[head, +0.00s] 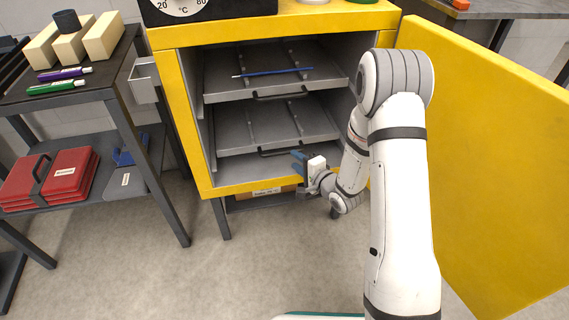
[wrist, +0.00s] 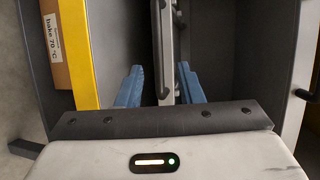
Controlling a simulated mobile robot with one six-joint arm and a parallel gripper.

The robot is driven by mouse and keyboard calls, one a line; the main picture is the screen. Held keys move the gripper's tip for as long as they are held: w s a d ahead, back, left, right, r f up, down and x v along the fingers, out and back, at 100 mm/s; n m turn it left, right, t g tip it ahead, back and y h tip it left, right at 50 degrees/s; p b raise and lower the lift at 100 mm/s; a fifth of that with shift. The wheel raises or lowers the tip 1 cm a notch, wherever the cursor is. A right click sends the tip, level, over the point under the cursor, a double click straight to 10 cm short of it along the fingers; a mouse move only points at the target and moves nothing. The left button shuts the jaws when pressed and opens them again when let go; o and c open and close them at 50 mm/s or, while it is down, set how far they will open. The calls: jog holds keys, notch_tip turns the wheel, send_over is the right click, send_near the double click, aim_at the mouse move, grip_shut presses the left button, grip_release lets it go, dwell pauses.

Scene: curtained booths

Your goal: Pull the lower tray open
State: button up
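The lower tray (head: 240,130) is a grey sheet inside the yellow cabinet (head: 182,110), below the upper tray (head: 225,83). Its dark bar handle (head: 268,153) is at its front edge. My gripper (head: 299,160), with blue fingers, is at the right part of this handle. In the wrist view my gripper (wrist: 161,75) is open, with its fingers apart on either side of the lower tray's handle (wrist: 158,45) and front lip (wrist: 168,25). I cannot see either finger touching the handle.
The yellow door (head: 480,150) stands wide open on the right, beside my arm. A blue pen (head: 275,72) lies on the upper tray. A labelled box (wrist: 53,45) is under the cabinet. A dark shelf table (head: 95,95) stands left; the floor in front is clear.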

aim_at(283, 153)
jog(key=b+x, duration=0.2)
jog(key=x, duration=0.6)
jog(key=shift+s+a, duration=0.1)
jog(key=shift+s, duration=0.05)
grip_shut()
dwell(0.3)
